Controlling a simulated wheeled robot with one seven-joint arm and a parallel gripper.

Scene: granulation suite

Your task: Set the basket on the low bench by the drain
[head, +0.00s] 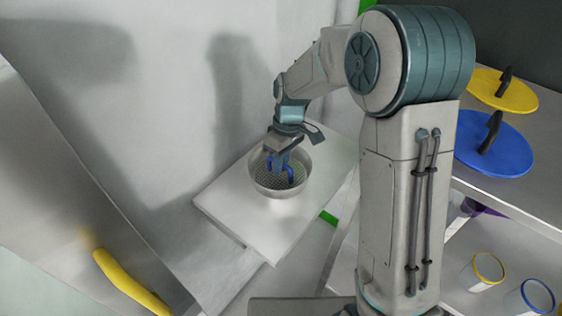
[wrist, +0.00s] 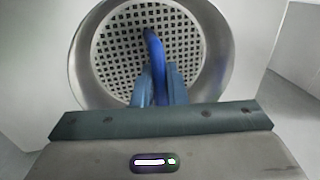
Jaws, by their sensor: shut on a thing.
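The basket (head: 265,188) is a round grey metal bowl with a perforated floor and a blue handle inside it. It is over the pale top of the low bench (head: 230,205) and looks upright. I cannot tell for certain whether its underside touches the top. My gripper (head: 284,168) reaches down into the basket and is shut on the blue handle. In the wrist view, the basket (wrist: 215,35) fills the upper middle, and the fingers of my gripper (wrist: 160,85) close around the handle. The drain cannot be made out.
A metal bench at right holds a yellow lid (head: 515,95) and a blue lid (head: 490,160) with black handles. Below are clear containers with a yellow rim (head: 488,268) and a blue rim (head: 538,295). A yellow bar (head: 125,285) is at lower left. A wall stands behind the low bench.

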